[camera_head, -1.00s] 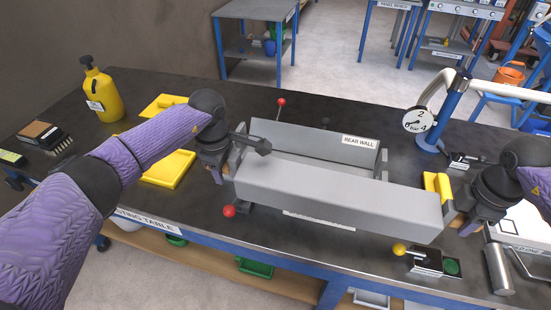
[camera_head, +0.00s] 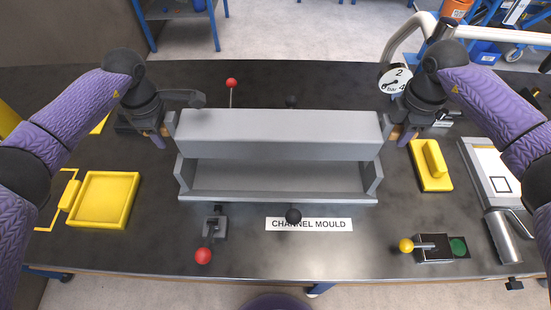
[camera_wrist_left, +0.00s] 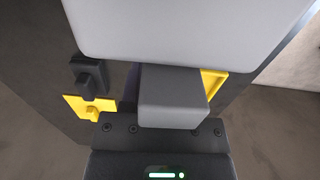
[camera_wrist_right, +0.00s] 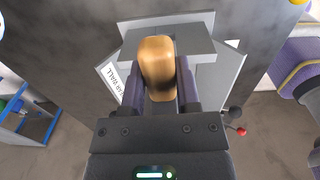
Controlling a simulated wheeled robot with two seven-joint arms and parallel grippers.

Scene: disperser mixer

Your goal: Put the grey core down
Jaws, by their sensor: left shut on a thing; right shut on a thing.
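The grey core (camera_head: 280,130) is a long block held crosswise between my two grippers. It covers the back part of the grey channel mould (camera_head: 270,176), whose front part shows below it. I cannot tell whether core and mould touch. My left gripper (camera_head: 168,125) is shut at the core's left end; a grey block (camera_wrist_left: 172,95) lies at its jaws in the left wrist view. My right gripper (camera_head: 396,133) is shut on the tan grip (camera_wrist_right: 158,68) at the core's right end. The mould's rear wall is hidden in the head view.
Yellow tray (camera_head: 103,200) is at left; yellow block (camera_head: 431,163), yellow-knobbed lever (camera_head: 406,245) and gauge (camera_head: 395,78) are at right. Bare table (camera_head: 160,235) shows at front left.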

